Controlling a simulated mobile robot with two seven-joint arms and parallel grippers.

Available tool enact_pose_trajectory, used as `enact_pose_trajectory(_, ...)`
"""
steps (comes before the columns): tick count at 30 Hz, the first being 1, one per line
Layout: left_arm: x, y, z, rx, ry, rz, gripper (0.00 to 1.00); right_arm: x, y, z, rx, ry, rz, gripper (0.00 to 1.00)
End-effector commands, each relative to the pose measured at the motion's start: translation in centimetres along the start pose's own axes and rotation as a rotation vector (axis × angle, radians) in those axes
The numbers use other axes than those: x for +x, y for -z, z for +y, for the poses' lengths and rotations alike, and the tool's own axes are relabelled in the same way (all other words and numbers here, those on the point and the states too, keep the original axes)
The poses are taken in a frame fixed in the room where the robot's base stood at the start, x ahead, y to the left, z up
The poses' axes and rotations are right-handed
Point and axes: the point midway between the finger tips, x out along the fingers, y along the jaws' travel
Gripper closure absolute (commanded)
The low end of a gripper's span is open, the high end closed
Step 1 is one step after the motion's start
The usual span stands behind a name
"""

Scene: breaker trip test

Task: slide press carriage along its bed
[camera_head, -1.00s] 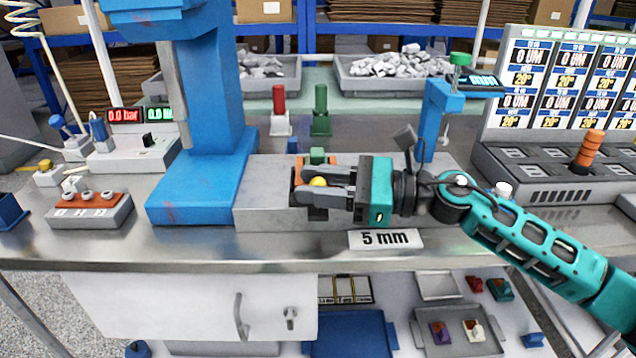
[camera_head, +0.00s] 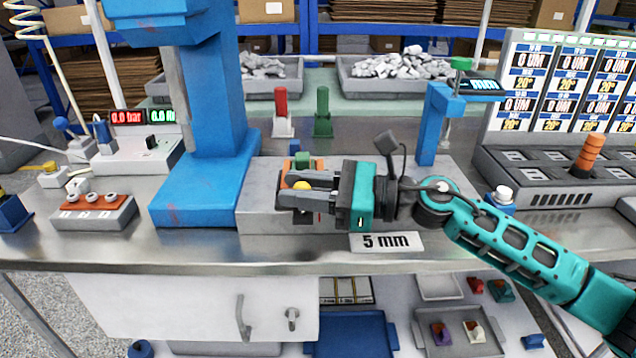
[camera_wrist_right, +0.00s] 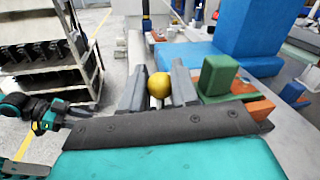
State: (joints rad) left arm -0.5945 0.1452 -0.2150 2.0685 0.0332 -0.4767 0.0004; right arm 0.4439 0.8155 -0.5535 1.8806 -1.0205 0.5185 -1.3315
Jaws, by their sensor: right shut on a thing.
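The press carriage (camera_head: 302,160) is a small orange part with a green block on top. It sits on the grey bed (camera_head: 262,205), right of the blue press column. In the right wrist view, its green block (camera_wrist_right: 217,76) stands beside the fingers. My right gripper (camera_head: 283,190) is shut on the carriage's yellow ball knob, which shows between the fingers in the right wrist view (camera_wrist_right: 159,86). The fingers hide much of the carriage's front. A teal and black part of my left arm shows at the left of the right wrist view; its jaws are unclear.
The blue press (camera_head: 205,150) stands close left of the carriage. A "5 mm" plate (camera_head: 386,242) lies at the bed's front. A blue gauge stand (camera_head: 432,125) is behind my right wrist. Red (camera_head: 282,112) and green (camera_head: 322,112) posts stand behind the bed.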

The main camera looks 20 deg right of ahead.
Motion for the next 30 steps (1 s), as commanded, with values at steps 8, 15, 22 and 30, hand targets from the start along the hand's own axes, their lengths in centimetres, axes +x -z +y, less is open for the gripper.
enact_pose_trajectory(8,-1.1,1.3,-0.5,0.005,0.016,0.004,0.57,6.8,-0.9,1.3,0.001,-0.004,-0.006,1.0)
enact_pose_trajectory(15,-1.9,0.7,-1.4,0.01,0.04,-0.012,0.57,12.7,-1.0,2.5,-0.001,-0.004,-0.004,1.0)
enact_pose_trajectory(22,-2.0,0.6,-1.6,0.014,0.044,-0.012,0.57,16.8,-0.9,3.4,-0.001,-0.003,-0.003,1.0)
enact_pose_trajectory(30,-2.0,0.5,-1.6,0.017,0.044,-0.015,0.57,19.1,-0.9,3.8,0.0,-0.001,-0.003,1.0)
